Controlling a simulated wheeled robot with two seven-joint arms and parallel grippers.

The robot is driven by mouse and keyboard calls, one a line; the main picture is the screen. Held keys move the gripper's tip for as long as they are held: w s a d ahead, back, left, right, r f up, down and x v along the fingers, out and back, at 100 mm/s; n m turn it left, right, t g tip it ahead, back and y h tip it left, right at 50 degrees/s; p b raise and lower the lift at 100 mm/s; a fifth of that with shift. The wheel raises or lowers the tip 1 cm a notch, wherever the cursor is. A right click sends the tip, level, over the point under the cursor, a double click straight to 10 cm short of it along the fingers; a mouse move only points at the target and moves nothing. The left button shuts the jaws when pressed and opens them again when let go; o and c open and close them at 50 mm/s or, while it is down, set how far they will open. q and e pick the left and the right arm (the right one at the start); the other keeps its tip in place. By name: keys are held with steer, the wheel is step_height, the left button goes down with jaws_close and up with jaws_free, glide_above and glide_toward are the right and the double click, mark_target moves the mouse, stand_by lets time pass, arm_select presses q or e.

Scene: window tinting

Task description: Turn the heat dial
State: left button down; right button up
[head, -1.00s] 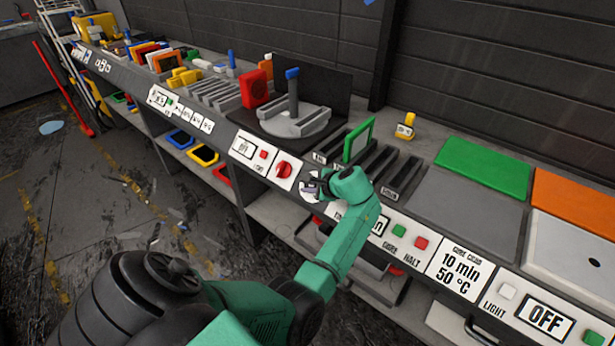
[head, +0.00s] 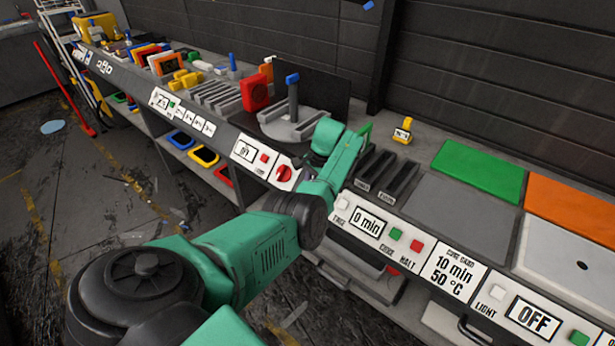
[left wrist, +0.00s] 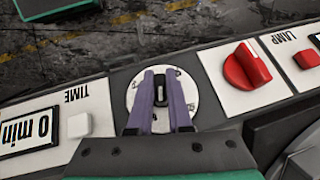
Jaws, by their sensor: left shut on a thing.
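A round white dial plate (left wrist: 190,95) with small marks and a dark centre knob (left wrist: 160,92) shows in the left wrist view, between the TIME button and a red knob. No heat label is readable on it. My left gripper (left wrist: 161,73) has its two purple fingers closed on the dark knob, one on each side. In the head view my own arm hides this dial and the fingertips. The red knob (left wrist: 247,66) shows beside it; it also shows in the head view (head: 284,173). My right gripper is in neither view.
A white TIME button (left wrist: 79,125) and a display reading 0 min (head: 367,222) lie beside the dial. Green (head: 396,233) and red (head: 416,246) buttons follow on the sloped panel. A card (head: 454,271) reads 10 min, 50 °C. Slotted racks (head: 385,178) stand behind.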

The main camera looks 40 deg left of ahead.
arm_select(q)
steer(key=shift+w+f+n+h+b, duration=0.15)
steer(key=shift+n+h+b, duration=0.25)
steer(key=n+t+h+b, duration=0.1)
steer(key=n+h+b, duration=0.4)
steer(key=b, duration=0.7)
steer(key=shift+f+h, duration=0.1)
steer(key=shift+h, duration=0.6)
steer(key=shift+r+n+t+h+b, duration=0.3)
steer(key=shift+n+t+h+b, duration=0.3)
steer(key=shift+n+h+b, duration=0.3)
steer(key=shift+r, duration=0.1)
